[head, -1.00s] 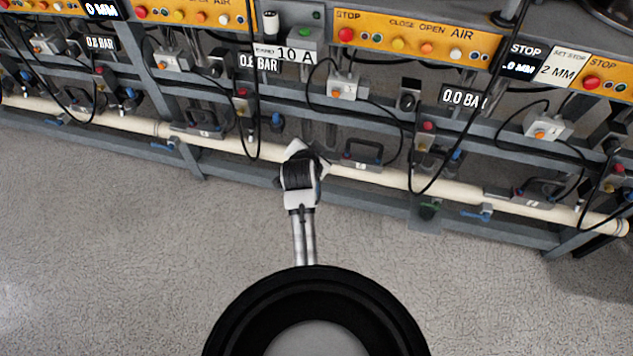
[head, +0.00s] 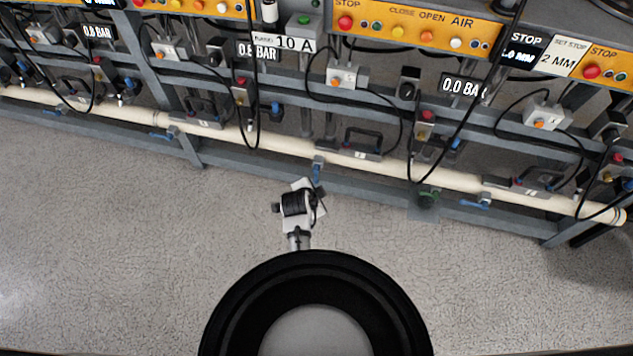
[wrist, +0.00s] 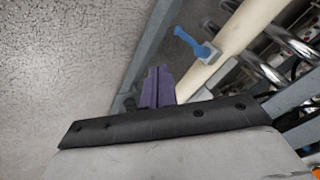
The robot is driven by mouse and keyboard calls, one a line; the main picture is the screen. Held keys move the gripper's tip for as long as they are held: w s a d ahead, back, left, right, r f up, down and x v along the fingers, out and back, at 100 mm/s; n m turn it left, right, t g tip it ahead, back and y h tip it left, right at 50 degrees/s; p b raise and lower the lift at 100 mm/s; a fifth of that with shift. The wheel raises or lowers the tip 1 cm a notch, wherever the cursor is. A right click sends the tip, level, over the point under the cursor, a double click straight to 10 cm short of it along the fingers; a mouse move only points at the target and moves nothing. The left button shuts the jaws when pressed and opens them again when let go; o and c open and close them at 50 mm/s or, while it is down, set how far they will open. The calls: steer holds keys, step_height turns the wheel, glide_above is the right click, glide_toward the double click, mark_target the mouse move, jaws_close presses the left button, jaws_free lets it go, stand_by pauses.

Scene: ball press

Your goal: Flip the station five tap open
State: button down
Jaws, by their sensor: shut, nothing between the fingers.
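A tap with a blue handle (head: 317,172) hangs from the cream pipe below the middle station; its number is too small to read surely. The handle points down and out, across the pipe. In the wrist view the blue handle (wrist: 188,41) also lies crosswise to the pipe, above and right of the fingertips. My gripper (wrist: 157,86) has its purple fingers pressed together with nothing between them, apart from the handle. In the head view my wrist (head: 298,205) is just below the tap, and the fingertips cannot be made out.
The cream pipe (head: 390,170) runs along the grey frame's lower rail. Other blue-handled taps sit left (head: 168,132) and right (head: 477,203). A green-topped item (head: 428,197) is right of the tap. Black cables hang in front of the frame.

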steer(key=w+f, duration=0.6)
steer(key=w, duration=0.2)
steer(key=shift+w+d+f, duration=0.2)
steer(key=shift+w+f, duration=0.1)
steer(key=shift+f, duration=0.1)
